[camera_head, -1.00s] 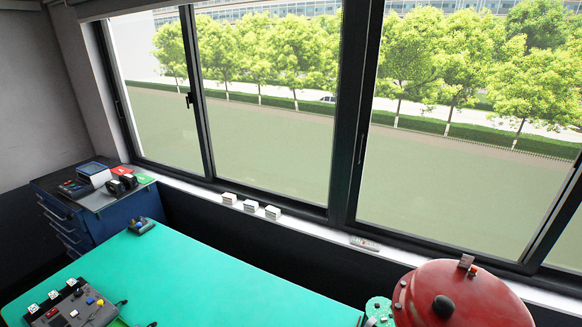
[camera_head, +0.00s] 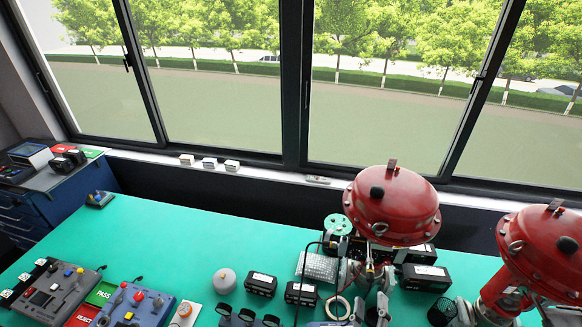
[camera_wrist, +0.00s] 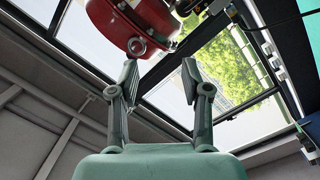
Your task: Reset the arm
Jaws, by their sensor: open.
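My gripper (camera_wrist: 160,82) shows in the wrist view with its two fingers spread apart and nothing between them. Beyond the fingertips, at the upper left, is the underside of a red valve actuator (camera_wrist: 105,28) with a metal eye ring. In the head view a red domed actuator (camera_head: 395,205) stands at the right of the green table. Grey arm-like parts at the bottom, in front of it, may be mine, but I cannot tell the gripper there.
A second red actuator (camera_head: 545,250) stands at the far right. The green table (camera_head: 170,235) carries control boxes (camera_head: 50,290) at the left and several black blocks (camera_head: 261,283) in the middle. A blue cabinet (camera_head: 60,205) stands at the left. The table's back left is mostly clear.

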